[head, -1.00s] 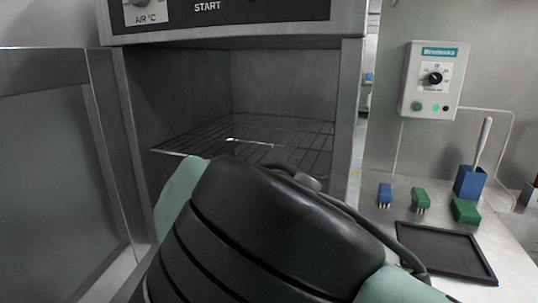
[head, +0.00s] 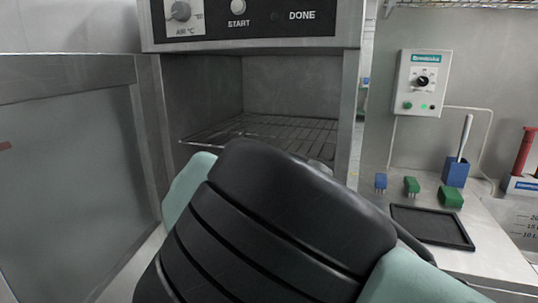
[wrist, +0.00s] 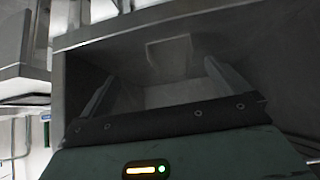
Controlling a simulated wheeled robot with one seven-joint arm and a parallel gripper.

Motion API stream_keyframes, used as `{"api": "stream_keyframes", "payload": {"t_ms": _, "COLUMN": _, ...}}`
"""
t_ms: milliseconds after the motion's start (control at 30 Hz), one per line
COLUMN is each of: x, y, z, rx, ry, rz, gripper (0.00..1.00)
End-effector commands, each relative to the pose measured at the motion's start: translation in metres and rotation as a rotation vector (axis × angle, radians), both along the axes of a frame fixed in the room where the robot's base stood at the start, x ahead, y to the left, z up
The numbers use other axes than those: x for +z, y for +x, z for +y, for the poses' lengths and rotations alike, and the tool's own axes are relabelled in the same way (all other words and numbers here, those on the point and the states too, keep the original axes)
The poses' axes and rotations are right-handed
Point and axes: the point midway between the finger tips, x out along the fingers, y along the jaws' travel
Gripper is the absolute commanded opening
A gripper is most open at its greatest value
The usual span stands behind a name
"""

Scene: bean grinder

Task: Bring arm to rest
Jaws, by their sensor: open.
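My arm, black with pale green parts, fills the lower middle of the head view in front of the oven. My gripper (wrist: 160,82) shows in the wrist view with its two grey fingers spread wide apart and nothing between them. In the head view it is hidden behind my arm. The steel oven (head: 350,110) stands open, with a wire rack (head: 285,130) inside and no object visible on it. Its door (head: 70,170), with a frosted pane, is swung out to the left. In the wrist view a grey box-like surround lies beyond the fingers.
A red item (head: 525,152) stands at the far right.

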Motion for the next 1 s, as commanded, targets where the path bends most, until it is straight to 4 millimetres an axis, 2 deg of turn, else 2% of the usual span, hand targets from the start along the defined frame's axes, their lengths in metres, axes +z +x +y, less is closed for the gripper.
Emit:
{"api": "stream_keyframes", "payload": {"t_ms": 333, "x": -0.011, "y": -0.019, "z": -0.048, "rx": -0.019, "ry": 0.029, "rz": 0.178, "gripper": 1.0}}
{"api": "stream_keyframes", "payload": {"t_ms": 567, "x": -0.015, "y": -0.057, "z": -0.084, "rx": 0.019, "ry": 0.077, "rz": 0.369, "gripper": 1.0}}
{"api": "stream_keyframes", "payload": {"t_ms": 667, "x": -0.009, "y": -0.088, "z": -0.097, "rx": 0.073, "ry": 0.112, "rz": 0.472, "gripper": 1.0}}
{"api": "stream_keyframes", "payload": {"t_ms": 767, "x": 0.008, "y": -0.131, "z": -0.108, "rx": 0.175, "ry": 0.152, "rz": 0.583, "gripper": 1.0}}
{"api": "stream_keyframes", "payload": {"t_ms": 1000, "x": 0.067, "y": -0.25, "z": -0.132, "rx": 0.541, "ry": 0.171, "rz": 0.73, "gripper": 1.0}}
